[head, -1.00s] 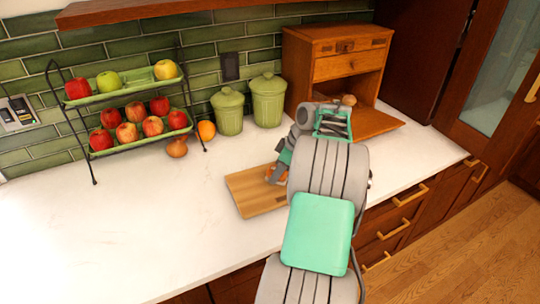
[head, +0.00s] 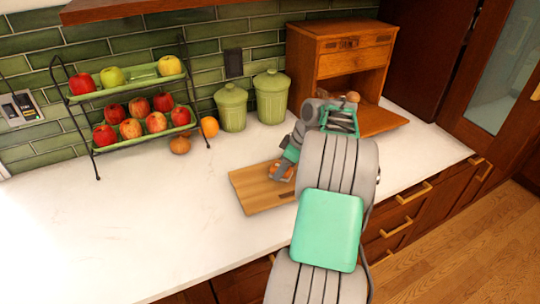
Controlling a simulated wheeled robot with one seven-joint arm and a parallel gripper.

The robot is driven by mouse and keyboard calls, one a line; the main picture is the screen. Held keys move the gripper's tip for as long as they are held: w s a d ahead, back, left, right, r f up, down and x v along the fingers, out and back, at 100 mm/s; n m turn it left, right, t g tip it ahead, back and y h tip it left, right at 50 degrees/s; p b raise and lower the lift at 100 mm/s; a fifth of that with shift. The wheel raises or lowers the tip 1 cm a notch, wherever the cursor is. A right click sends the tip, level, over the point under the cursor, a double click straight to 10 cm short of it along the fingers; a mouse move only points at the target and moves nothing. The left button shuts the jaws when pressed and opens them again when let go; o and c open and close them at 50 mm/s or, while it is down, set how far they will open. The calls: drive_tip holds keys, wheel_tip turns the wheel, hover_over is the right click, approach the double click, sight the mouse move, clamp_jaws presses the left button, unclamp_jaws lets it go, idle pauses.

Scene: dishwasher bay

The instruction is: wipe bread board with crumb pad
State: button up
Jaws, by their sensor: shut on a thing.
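The bread board (head: 251,188) is a flat wooden board lying on the white counter, left of my arm. My arm hides its right part. My gripper (head: 279,174) points down over the board's far part. It is shut on a small orange-brown thing, which I take to be the crumb pad (head: 286,168). The pad is small in this view and partly covered by the fingers. It is at or very near the board's surface; I cannot tell if it touches.
A wooden bread box (head: 343,60) with its front open stands behind my arm. Two green canisters (head: 270,97) stand left of it. A two-tier fruit rack (head: 130,76), an orange (head: 209,126) and an onion (head: 180,144) are farther left. The counter's left front (head: 120,220) is clear.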

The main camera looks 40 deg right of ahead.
sight(265, 179)
drive_tip(key=shift+w+a+f+b, duration=0.1)
drive_tip(key=shift+w+a+b, duration=0.15)
drive_tip(key=shift+a, duration=0.5)
drive_tip(key=shift+w+a+r+b, duration=0.15)
drive_tip(key=shift+a+b, duration=0.25)
drive_tip(key=shift+a, duration=0.4)
drive_tip(key=shift+w+a+f+b, duration=0.2)
drive_tip(key=shift+a+b, duration=0.1)
drive_tip(key=shift+a, duration=0.45)
wheel_tip(265, 179, up, 5)
drive_tip(key=p, duration=0.3)
drive_tip(key=shift+d+p, duration=0.15)
drive_tip(key=shift+p, duration=0.2)
drive_tip(key=shift+r+p, duration=1.2)
drive_tip(key=shift+r, duration=0.55)
